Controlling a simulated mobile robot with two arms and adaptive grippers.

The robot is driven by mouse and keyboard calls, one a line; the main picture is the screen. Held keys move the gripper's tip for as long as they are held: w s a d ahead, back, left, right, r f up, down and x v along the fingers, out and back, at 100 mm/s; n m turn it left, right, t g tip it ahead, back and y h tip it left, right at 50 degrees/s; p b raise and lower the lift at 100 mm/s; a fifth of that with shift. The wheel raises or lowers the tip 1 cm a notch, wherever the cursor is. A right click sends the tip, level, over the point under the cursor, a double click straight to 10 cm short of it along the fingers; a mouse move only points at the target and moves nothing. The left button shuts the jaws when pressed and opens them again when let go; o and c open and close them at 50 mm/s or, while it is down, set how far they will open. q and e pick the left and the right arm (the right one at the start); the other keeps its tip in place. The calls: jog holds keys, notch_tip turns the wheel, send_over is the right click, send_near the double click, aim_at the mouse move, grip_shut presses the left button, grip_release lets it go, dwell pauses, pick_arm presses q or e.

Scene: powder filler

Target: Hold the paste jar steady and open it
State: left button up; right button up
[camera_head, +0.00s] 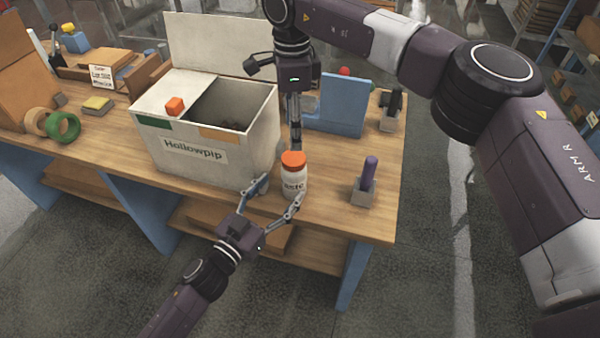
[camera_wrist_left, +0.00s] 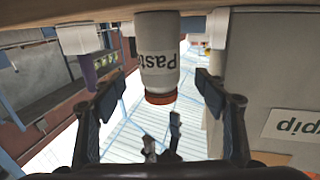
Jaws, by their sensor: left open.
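The paste jar (camera_head: 293,181), white with an orange lid (camera_head: 293,159), stands upright near the table's front edge. It appears upside down in the left wrist view (camera_wrist_left: 158,55), its label reading "Paste". My left gripper (camera_head: 281,191) is open, with one finger on either side of the jar; gaps show between fingers and jar in the wrist view. My right gripper (camera_head: 295,143) points straight down just above the lid. In the wrist view its two fingertips (camera_wrist_left: 162,134) look apart, with nothing between them and clear of the lid.
A purple-handled item in a grey holder (camera_head: 364,192) is to the right. A blue stand (camera_head: 340,108) is behind. The right table corner is mostly free.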

aim_at(287, 180)
pick_arm(q)
jog(key=shift+w+d+r, duration=0.25)
jog(key=shift+w+d, duration=0.05)
jog(key=shift+w, duration=0.15)
jog(key=x, duration=0.5)
jog(key=shift+w+d+f, duration=0.15)
jog(key=shift+w+f, duration=0.05)
jog(key=shift+c, duration=0.4)
grip_shut()
